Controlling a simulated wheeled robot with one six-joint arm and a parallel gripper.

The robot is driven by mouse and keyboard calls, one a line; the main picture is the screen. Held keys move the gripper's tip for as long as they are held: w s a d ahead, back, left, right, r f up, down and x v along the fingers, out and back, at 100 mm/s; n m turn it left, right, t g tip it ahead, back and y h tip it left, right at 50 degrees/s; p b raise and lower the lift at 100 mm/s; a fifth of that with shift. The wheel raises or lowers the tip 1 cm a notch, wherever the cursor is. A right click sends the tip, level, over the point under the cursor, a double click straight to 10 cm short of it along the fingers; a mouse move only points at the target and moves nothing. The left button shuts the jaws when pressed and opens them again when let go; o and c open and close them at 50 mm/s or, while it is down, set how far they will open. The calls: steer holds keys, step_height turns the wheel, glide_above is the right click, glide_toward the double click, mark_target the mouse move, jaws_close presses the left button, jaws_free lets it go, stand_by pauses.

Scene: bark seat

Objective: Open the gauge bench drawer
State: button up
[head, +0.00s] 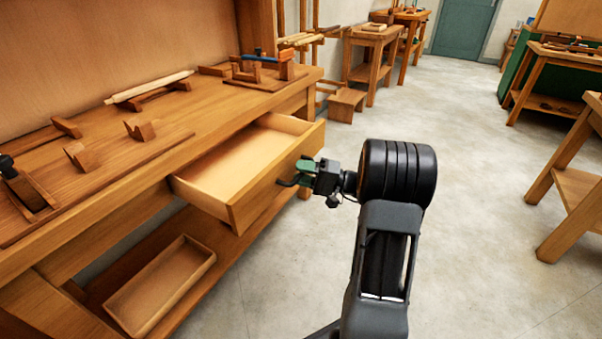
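The gauge bench (225,103) is a wooden workbench on the left in the head view. Its drawer (262,182) is pulled well out from under the top, and its bare inside shows empty. A dark handle (287,183) on the drawer front is partly hidden by my gripper. My gripper (301,172), with green fingers, is at the drawer front by the handle. The fingers overlap the handle, but I cannot tell whether they are closed around it.
A wooden tray (160,285) lies on the bench's lower shelf. Wooden holders and tools lie on the bench top. A stool (346,103) and more benches stand farther back. Another table (575,185) stands at right. The concrete floor (480,190) between is clear.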

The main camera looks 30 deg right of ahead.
steer(key=p+v, duration=0.2)
steer(key=v, duration=1.1)
steer(key=shift+s+d+p, duration=0.15)
steer(key=shift+s+p, duration=0.1)
steer(key=shift+p, duration=0.05)
steer(key=shift+f, duration=0.15)
